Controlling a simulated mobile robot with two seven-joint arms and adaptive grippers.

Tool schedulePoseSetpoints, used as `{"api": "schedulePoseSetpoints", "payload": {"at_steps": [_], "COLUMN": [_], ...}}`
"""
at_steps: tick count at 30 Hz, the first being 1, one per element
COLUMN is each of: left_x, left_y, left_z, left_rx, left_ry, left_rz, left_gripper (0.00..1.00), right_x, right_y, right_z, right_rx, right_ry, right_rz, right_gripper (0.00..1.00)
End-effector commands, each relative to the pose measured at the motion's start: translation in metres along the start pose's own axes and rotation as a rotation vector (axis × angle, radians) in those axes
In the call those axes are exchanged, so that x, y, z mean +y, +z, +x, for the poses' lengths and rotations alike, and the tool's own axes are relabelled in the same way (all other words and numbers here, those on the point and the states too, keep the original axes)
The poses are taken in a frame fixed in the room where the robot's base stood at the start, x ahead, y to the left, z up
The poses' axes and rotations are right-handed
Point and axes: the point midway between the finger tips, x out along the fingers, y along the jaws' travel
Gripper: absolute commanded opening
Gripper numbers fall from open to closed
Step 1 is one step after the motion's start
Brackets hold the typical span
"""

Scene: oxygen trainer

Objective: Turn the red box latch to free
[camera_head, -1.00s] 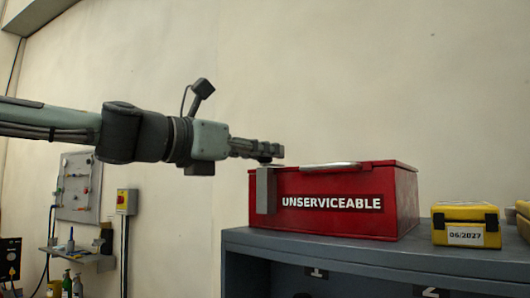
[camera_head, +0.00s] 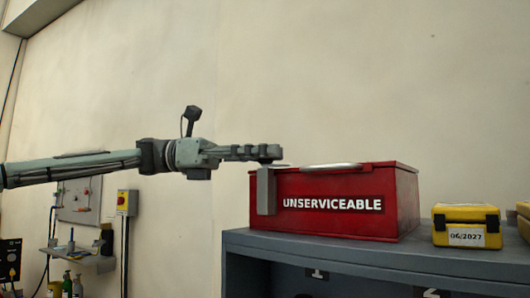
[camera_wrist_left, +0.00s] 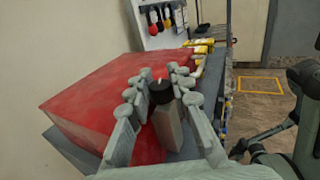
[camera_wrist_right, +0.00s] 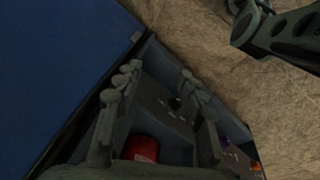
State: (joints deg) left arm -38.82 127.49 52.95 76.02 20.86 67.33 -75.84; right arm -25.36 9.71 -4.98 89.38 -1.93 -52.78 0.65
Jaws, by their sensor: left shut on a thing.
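The red box (camera_head: 330,187), marked UNSERVICEABLE, sits on top of a grey cabinet. Its latch (camera_head: 265,192) is a grey bar hanging straight down at the left end of the box's front. My left gripper (camera_head: 272,153) comes in level from the left and is shut on the latch's top end.
A yellow case (camera_head: 466,226) stands right of the red box on the cabinet (camera_head: 380,257), with another at the edge. Numbered compartments lie below. In the right wrist view a red object (camera_wrist_right: 142,148) lies in a compartment beneath my fingers, beside a blue surface (camera_wrist_right: 60,60).

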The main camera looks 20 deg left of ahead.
Motion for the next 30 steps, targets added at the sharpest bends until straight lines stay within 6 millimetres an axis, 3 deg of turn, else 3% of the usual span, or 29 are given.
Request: {"api": "schedulePoseSetpoints", "payload": {"at_steps": [15, 30], "left_x": [0.0011, -0.0005], "left_y": [-0.0007, -0.0002], "left_z": [0.0016, 0.001], "left_rx": [0.002, 0.003], "left_ry": [-0.382, -0.481], "left_rz": [-0.001, -0.002], "left_gripper": [0.0, 0.0], "right_x": [0.0067, 0.0065], "right_y": [-0.0021, 0.0037], "right_z": [0.0038, 0.0038], "right_rx": [0.007, -0.002], "right_ry": [0.011, 0.011], "right_rz": [-0.012, -0.015], "right_gripper": [0.4, 0.4]}}
